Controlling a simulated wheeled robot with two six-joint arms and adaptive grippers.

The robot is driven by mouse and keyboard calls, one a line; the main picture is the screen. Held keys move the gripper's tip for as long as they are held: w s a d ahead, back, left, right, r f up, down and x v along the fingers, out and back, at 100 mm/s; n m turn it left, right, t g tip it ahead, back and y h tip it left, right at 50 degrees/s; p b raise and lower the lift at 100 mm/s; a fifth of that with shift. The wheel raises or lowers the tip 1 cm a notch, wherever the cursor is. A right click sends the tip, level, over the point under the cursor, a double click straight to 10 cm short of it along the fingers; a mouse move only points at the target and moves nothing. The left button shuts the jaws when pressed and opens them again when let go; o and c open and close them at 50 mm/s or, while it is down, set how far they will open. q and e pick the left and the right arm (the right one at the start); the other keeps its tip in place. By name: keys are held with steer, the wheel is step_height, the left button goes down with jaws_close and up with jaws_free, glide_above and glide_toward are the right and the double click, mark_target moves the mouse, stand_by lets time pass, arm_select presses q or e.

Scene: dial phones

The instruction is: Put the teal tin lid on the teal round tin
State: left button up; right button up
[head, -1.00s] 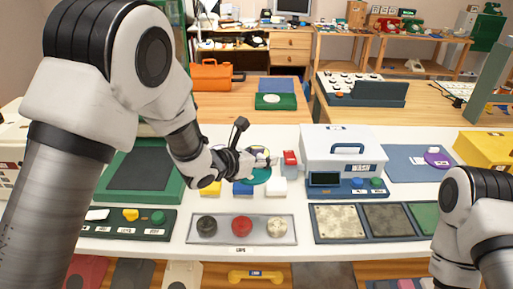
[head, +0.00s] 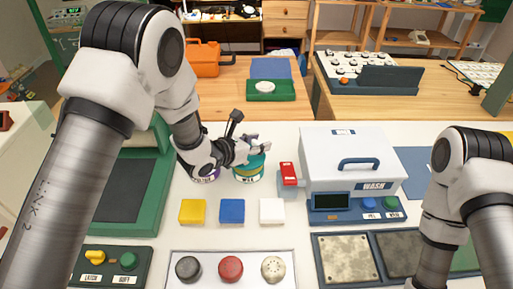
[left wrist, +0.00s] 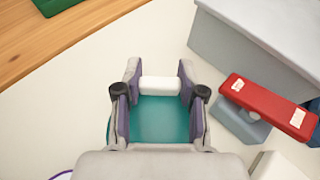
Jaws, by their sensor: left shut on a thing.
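The teal round tin (head: 248,175) stands upright on the white table in the head view, with a label on its front. My left gripper (head: 260,148) is right above it, shut on the white knob of the teal tin lid (left wrist: 160,122). In the left wrist view the white knob sits between the two fingertips, with the teal lid below it. The lid is over the tin's top; I cannot tell whether it rests on it, as the gripper hides part of it. My right gripper is out of view; only the right arm shows.
A purple-rimmed container (head: 205,179) stands left of the tin, partly behind my left arm. A red-topped block (head: 289,174) and the white wash box (head: 350,150) are close on the right. Yellow (head: 192,211), blue (head: 232,211) and white (head: 272,211) squares lie in front.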

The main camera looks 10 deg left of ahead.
arm_select(q)
steer(key=f, duration=0.3)
steer(key=shift+w, duration=0.25)
steer(key=shift+s+r, duration=0.15)
steer(key=shift+s, duration=0.05)
steer(key=shift+f, duration=0.2)
steer(key=o, duration=1.1)
steer(key=shift+w, duration=0.1)
steer(key=shift+r, duration=0.15)
